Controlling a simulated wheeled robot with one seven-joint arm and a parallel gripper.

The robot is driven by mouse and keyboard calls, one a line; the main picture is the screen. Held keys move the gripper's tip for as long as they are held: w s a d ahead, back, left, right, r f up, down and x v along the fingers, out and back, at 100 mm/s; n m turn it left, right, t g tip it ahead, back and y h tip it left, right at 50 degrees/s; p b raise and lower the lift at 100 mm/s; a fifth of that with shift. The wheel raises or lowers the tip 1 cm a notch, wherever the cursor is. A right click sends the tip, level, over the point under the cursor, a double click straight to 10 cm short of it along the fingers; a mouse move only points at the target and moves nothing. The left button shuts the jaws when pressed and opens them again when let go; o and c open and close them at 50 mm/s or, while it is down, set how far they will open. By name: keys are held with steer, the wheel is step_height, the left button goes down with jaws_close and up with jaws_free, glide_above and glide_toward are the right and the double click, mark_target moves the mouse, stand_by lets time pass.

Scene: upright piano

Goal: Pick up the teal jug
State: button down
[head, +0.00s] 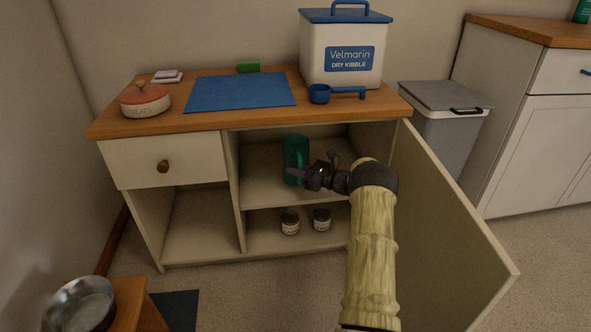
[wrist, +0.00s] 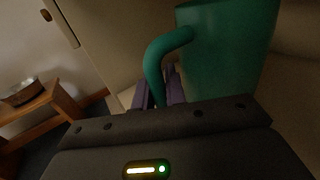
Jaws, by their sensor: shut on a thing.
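The teal jug (head: 293,152) stands upright on the upper shelf inside the open cabinet, behind my arm in the head view. In the wrist view the jug (wrist: 226,50) fills the upper right, with its handle (wrist: 156,62) on its left side. My gripper (head: 297,174) reaches into the cabinet at the jug's lower right side. In the wrist view its purple fingers (wrist: 160,92) are shut on the handle near its lower end. The exact contact is partly hidden by the handle and the gripper body. I cannot tell whether the jug's base touches the shelf.
The cabinet door (head: 445,215) stands open to the right of my arm. The upper shelf (head: 262,190) is close below the gripper. Two small jars (head: 290,222) (head: 322,219) stand on the lower shelf. A divider (head: 235,190) is left of the jug, and the countertop (head: 240,116) is above.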

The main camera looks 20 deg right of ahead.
mark_target(301, 162)
step_height(301, 162, up, 4)
steer(key=p, duration=0.3)
steer(key=s+a+p, duration=0.4)
steer(key=s+a, duration=0.1)
steer(key=s, duration=0.2)
steer(key=s+a+p, duration=0.4)
steer(key=s, duration=0.4)
steer(key=shift+a+f, duration=0.25)
steer(key=shift+a, duration=0.1)
stand_by(0.3)
stand_by(0.5)
